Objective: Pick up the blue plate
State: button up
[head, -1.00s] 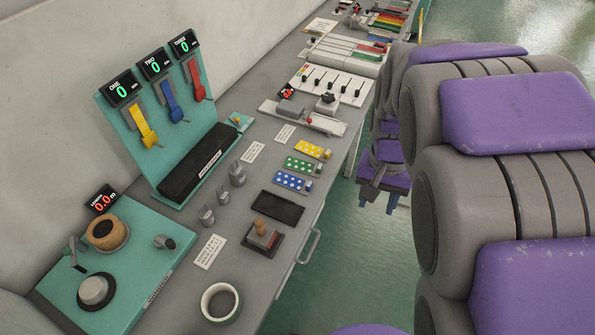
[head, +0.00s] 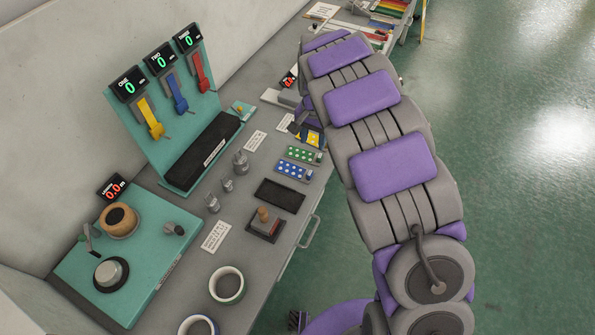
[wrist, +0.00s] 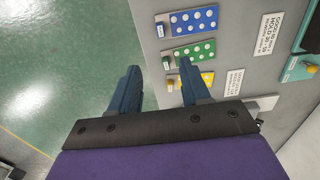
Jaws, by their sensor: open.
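The blue plate (head: 293,171) is a small slab with white dots, lying flat on the grey bench near its front edge. In the wrist view the blue plate (wrist: 194,21) lies at the top, beyond my fingertips and to their right, with a small blue block at its left end. My gripper (wrist: 159,72) is open with nothing between its two dark blue fingers. The left finger is over the floor, and the right fingertip is near the green plate (wrist: 195,52). In the head view my arm's end hides part of the yellow plate (head: 312,138).
The yellow plate (wrist: 197,78) lies partly behind the right finger. A dark mat (head: 279,195), a stamp (head: 264,222) and grey weights (head: 227,184) are near the blue plate. A teal lever stand (head: 160,110) rises behind. Open floor (head: 500,180) lies to the right.

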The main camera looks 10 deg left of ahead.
jog(key=b, duration=0.2)
send_over(310, 172)
notch_tip(310, 172, down, 11)
jog(key=shift+d+f, duration=0.1)
jog(key=shift+d, duration=0.05)
jog(key=f+b, duration=0.1)
jog(key=f, duration=0.4)
jog(key=shift+a, duration=0.2)
grip_shut()
